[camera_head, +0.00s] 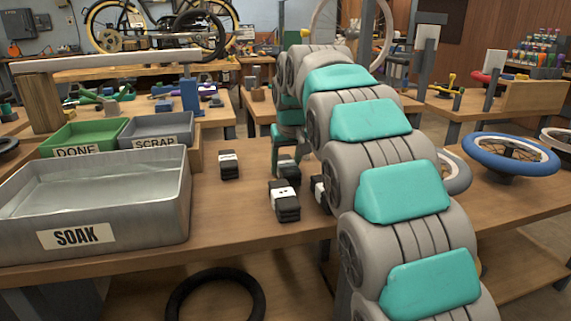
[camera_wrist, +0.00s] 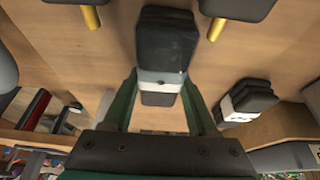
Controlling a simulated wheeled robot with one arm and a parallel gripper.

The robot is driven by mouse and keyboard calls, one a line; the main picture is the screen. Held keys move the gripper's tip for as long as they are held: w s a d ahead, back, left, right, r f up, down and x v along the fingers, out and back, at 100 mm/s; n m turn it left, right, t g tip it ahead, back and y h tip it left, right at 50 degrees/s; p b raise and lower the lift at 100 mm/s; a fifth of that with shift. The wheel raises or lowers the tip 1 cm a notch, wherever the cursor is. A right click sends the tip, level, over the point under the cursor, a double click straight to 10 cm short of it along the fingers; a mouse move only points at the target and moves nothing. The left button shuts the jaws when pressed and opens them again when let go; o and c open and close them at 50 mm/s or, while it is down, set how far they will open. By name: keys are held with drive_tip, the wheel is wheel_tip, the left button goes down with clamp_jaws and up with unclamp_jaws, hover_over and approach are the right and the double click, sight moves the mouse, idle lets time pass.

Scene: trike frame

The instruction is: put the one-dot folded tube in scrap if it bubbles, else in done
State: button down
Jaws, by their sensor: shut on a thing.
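My gripper (camera_wrist: 160,88) is shut on a black folded tube (camera_wrist: 166,45) with a pale band, its green fingers on either side. In the head view my gripper (camera_head: 285,158) is partly behind my arm, and the held tube (camera_head: 289,172) shows just below it. I cannot read any dots on its band. The metal SOAK tray (camera_head: 75,237) holds clear water and stands at the left front. The green DONE bin (camera_head: 85,137) and the grey SCRAP bin (camera_head: 156,131) stand behind it. The held tube is right of the tray, apart from it.
Other black folded tubes with white bands lie on the bench: one (camera_head: 229,166) near the tray, one (camera_head: 284,208) in front, one (camera_head: 319,192) partly hidden by my arm. A blue-tyred wheel (camera_head: 483,144) is at the right. Bare wood lies between tray and tubes.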

drive_tip(key=shift+f, duration=0.15)
drive_tip(key=shift+c, duration=1)
unclamp_jaws()
